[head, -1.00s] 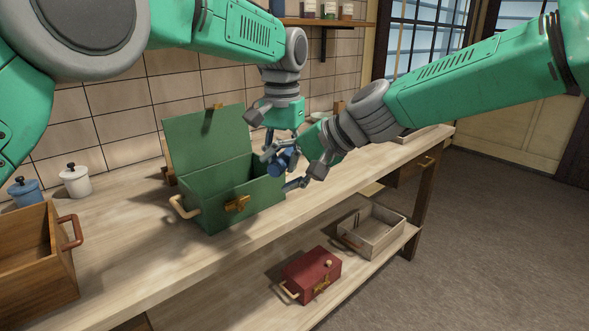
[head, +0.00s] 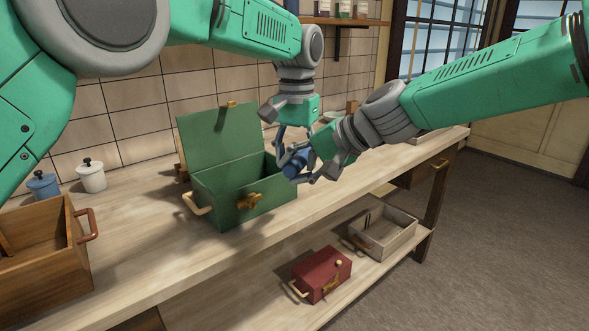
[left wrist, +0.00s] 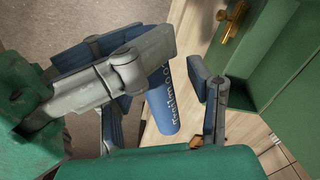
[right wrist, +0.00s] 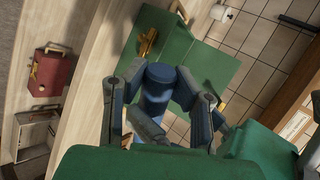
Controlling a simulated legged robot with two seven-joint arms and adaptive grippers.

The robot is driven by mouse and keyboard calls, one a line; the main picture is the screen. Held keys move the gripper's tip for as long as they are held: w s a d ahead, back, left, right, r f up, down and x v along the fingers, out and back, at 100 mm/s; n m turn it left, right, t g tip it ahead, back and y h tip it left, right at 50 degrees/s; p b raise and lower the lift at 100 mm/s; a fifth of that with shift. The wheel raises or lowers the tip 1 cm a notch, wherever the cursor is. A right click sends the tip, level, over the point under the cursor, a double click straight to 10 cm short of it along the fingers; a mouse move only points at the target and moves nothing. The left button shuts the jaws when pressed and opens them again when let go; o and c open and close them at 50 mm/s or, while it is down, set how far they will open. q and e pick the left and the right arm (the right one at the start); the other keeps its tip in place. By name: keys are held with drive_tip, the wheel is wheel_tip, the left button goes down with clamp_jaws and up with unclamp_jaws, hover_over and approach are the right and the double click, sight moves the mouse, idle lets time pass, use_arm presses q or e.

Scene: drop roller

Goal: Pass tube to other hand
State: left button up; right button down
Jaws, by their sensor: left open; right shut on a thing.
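The tube is a blue cylinder with lettering, shown in the head view (head: 295,160), the left wrist view (left wrist: 162,108) and the right wrist view (right wrist: 156,88). It is held in the air by the front right edge of the green box (head: 240,208). My right gripper (head: 308,170) is shut on the tube, with a finger on each side in the right wrist view. My left gripper (head: 290,146) comes from above and is open, its fingers still around or beside the tube. The two grippers are very close and partly hide the tube.
The green box stands open on the wooden bench (head: 150,265), its lid up. A wooden crate (head: 75,275) is at left, with blue (head: 43,186) and white (head: 91,177) jars behind. A red box (head: 321,273) and a grey tray (head: 383,235) sit on the lower shelf.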

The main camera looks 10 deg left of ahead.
sight(296, 156)
use_arm(q)
wheel_tip(296, 156, up, 11)
drive_tip(key=s+a+f+g+h, duration=0.2)
drive_tip(key=a+f, duration=0.3)
drive_tip(key=f, duration=0.3)
drive_tip(key=s+a+f+g+h, duration=0.1)
drive_tip(key=s+a+f+h, duration=0.2)
drive_tip(key=f, duration=0.5)
drive_tip(key=s+f+n+y, duration=0.1)
drive_tip(key=s+f, duration=0.5)
drive_tip(key=f, duration=0.3)
drive_tip(key=s+a+f+n, duration=0.1)
drive_tip(key=s+f, duration=0.5)
drive_tip(key=f, duration=0.2)
drive_tip(key=s+f+n+y, duration=0.1)
drive_tip(key=s+f, duration=0.5)
drive_tip(key=f, duration=0.3)
drive_tip(key=s+a+f+t+y, duration=0.1)
drive_tip(key=s+a+f, duration=0.3)
drive_tip(key=s, duration=0.5)
drive_tip(key=s+a+f+t+y, duration=0.2)
drive_tip(key=s+a+f, duration=0.2)
drive_tip(key=s, duration=0.6)
drive_tip(key=shift+a+f+m+t, duration=0.15)
drive_tip(key=shift+a+m+t, duration=0.15)
drive_tip(key=shift+m, duration=0.1)
